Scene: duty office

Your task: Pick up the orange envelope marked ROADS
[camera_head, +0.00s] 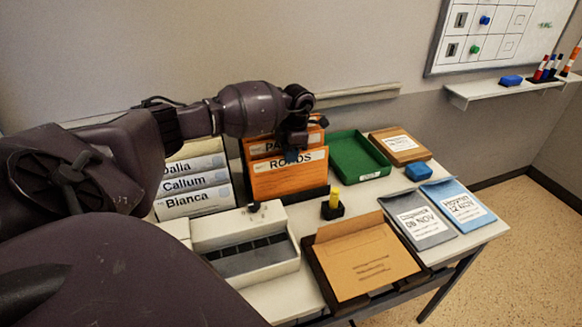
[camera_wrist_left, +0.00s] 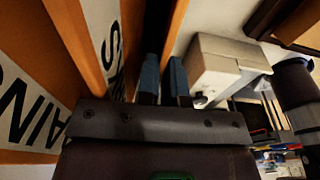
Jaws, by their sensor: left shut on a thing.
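The orange ROADS envelope (camera_head: 288,183) stands upright at the front of a dark rack (camera_head: 312,194) in the head view. Another orange envelope (camera_head: 258,149), its label partly hidden by my gripper, stands behind it. My left gripper (camera_head: 291,156) reaches down from above and is shut on the top edge of the ROADS envelope. In the left wrist view the two blue fingertips (camera_wrist_left: 164,75) are close together beside orange card and a white label. The envelope's bottom edge seems still within the rack. My right gripper is not in view.

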